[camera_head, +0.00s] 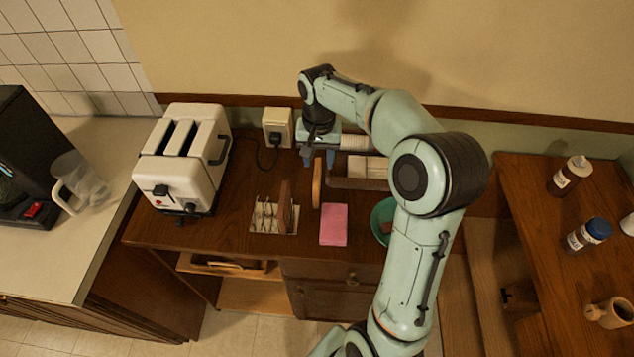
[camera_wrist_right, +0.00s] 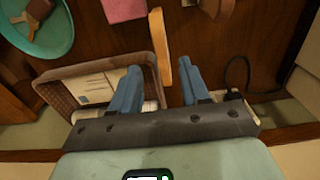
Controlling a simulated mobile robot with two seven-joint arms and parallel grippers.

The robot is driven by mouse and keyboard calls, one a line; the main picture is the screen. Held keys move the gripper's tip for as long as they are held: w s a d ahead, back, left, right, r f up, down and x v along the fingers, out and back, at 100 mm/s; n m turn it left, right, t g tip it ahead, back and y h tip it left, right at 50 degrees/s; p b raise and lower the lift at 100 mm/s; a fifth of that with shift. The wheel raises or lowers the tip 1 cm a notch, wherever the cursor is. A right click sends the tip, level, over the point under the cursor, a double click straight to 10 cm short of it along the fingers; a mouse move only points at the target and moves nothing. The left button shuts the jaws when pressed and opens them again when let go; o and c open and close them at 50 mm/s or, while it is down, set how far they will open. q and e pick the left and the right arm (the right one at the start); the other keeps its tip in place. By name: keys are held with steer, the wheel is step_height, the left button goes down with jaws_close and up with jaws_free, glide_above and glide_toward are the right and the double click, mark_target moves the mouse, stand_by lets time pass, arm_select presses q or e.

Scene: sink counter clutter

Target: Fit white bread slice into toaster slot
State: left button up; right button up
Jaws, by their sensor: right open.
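The white toaster (camera_head: 185,150) stands at the back left of the wooden counter, with two dark slots on top. A thin tan-edged slice (camera_head: 317,182), which looks like the white bread slice, stands on edge in the middle of the counter. My right gripper (camera_head: 318,158) is open and empty just behind the slice. In the right wrist view the slice (camera_wrist_right: 160,50) points toward the open right gripper (camera_wrist_right: 158,88), its near end showing between the fingers, closer to the right-hand one. I cannot tell the height gap. My left gripper is out of view.
A darker brown slice (camera_head: 286,205) stands in a wire rack (camera_head: 263,215) left of the tan slice. A pink block (camera_head: 333,225) lies in front. A brown basket (camera_wrist_right: 88,72) and a teal bowl (camera_wrist_right: 38,38) are nearby. A power cord (camera_head: 262,160) lies beside the toaster.

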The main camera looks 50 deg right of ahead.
step_height(320, 180, down, 5)
steer(key=shift+w+a+f, duration=0.1)
steer(key=shift+w, duration=0.05)
steer(key=shift+c, duration=0.4)
jaws_close()
steer(key=shift+r, duration=0.2)
step_height(320, 180, up, 11)
steer(key=p, duration=0.1)
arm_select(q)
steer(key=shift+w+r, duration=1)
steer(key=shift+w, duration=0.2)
arm_select(e)
step_height(320, 180, up, 9)
glide_above(317, 169)
steer(key=shift+f, duration=0.1)
